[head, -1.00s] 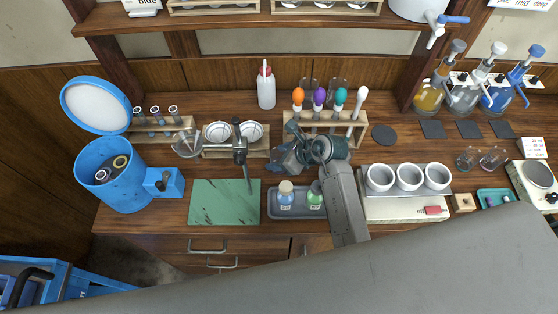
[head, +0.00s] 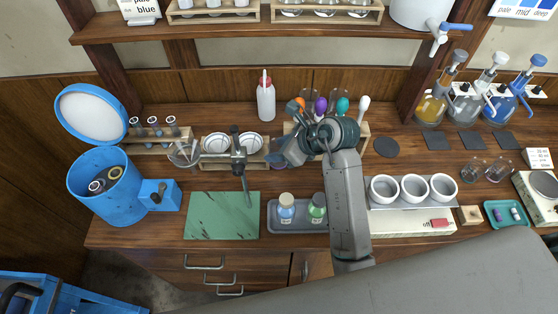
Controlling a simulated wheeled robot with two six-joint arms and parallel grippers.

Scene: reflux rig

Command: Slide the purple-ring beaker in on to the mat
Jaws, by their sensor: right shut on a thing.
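My right gripper (head: 281,153) reaches left over the bench from its raised arm. It is shut on what looks like the purple-ring beaker (head: 275,162), a small clear vessel with a purplish edge, mostly hidden by the jaws. I cannot tell whether its base touches the bench. A green mat (head: 215,222) lies at the front, left of and nearer than the gripper. My left gripper is not in view.
A clamp stand (head: 240,165) and a wooden rack with white bowls (head: 217,144) stand just left of the gripper. A grey tray with two bottles (head: 277,221) is in front, and a rack of colored droppers (head: 364,104) behind. Two glass beakers (head: 500,170) stand far right.

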